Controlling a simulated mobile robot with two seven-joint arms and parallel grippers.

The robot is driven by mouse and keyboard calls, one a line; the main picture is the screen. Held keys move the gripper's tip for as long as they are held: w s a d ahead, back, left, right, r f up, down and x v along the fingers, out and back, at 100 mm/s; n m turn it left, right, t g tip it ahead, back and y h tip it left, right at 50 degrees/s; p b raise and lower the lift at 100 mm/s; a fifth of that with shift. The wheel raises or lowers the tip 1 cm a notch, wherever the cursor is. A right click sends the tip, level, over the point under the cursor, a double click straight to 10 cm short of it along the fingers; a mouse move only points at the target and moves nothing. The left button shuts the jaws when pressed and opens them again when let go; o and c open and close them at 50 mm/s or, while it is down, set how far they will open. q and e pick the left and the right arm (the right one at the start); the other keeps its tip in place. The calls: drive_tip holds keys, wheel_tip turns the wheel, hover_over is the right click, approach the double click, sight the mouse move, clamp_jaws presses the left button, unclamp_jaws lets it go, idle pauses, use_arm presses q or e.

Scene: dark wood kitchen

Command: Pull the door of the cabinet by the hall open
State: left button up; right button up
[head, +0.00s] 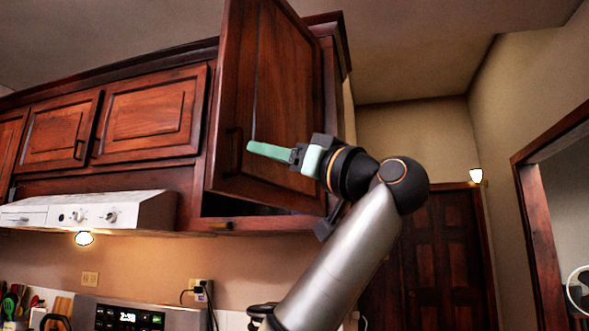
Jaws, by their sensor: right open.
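The cabinet door (285,75) by the hall is dark reddish wood with a raised panel. It stands partly open, its left edge swung out toward me and a dark gap showing below it. Its dark handle (234,148) is near the left edge. My right gripper (276,153) has green fingers and is in front of the lower door panel, to the right of the handle and apart from it. It is open and holds nothing. Whether it touches the door panel I cannot tell. My left gripper is not in view.
Closed upper cabinets (150,112) run to the left, above a white range hood (100,212). A stove panel (125,317) and utensils (14,302) are at lower left. A dark hall door (445,255) and a wall lamp (476,175) are at right.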

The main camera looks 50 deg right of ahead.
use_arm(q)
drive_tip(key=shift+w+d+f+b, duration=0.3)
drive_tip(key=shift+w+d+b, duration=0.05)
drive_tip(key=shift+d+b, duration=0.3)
use_arm(e)
drive_tip(key=v, duration=0.6)
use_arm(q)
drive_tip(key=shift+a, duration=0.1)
